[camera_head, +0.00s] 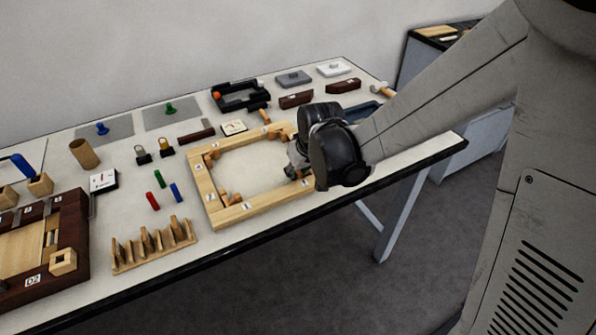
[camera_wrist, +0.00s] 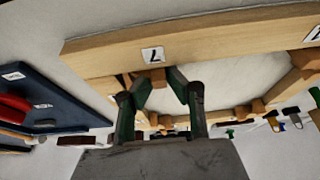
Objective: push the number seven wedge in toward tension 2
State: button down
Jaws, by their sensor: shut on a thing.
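A light wooden frame (camera_head: 215,212) lies on the table around a pale open middle, with small wooden wedges at its inner edges. In the wrist view the frame (camera_wrist: 220,42) spans the top, and a label (camera_wrist: 152,55) reads as an upside-down seven. Just below that label a small wooden wedge (camera_wrist: 152,76) sits against the frame's inner edge. My gripper (camera_wrist: 158,80) has its two dark fingers closed in on this wedge from both sides. In the head view my gripper (camera_head: 292,163) is at the frame's right side, mostly hidden by my wrist.
A white dial gauge (camera_head: 233,127) stands behind the frame. A blue tray (camera_head: 362,112) is to the right and shows at the left of the wrist view (camera_wrist: 60,112). A toothed wooden rack (camera_head: 155,248) and red, green and blue pieces lie left of the frame.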

jog(key=shift+w+d+b, duration=0.3)
jog(key=shift+d+b, duration=0.1)
jog(key=shift+d, duration=0.2)
jog(key=c, duration=1.7)
grip_release()
jog(key=shift+r, duration=0.1)
jog(key=shift+v, duration=5.9)
jog(key=shift+s+d, duration=0.1)
jog(key=shift+s, duration=0.05)
jog(key=s+d+r+m+t, duration=0.1)
jog(key=s+d, duration=0.3)
jog(key=s, duration=0.2)
jog(key=s+d+r+m+t+h, duration=0.1)
jog(key=s+d+r+m, duration=0.1)
jog(key=s+d, duration=0.3)
jog(key=s+d+r+m+t, duration=0.1)
jog(key=s+d+m, duration=0.1)
jog(key=s+d, duration=0.2)
jog(key=shift+s+d+r+h, duration=0.1)
jog(key=shift+s+d+h, duration=0.1)
jog(key=shift+s, duration=0.45)
jog(key=shift+s+d+r+h, duration=0.1)
jog(key=shift+s+d+h, duration=0.1)
jog(key=shift+s, duration=0.5)
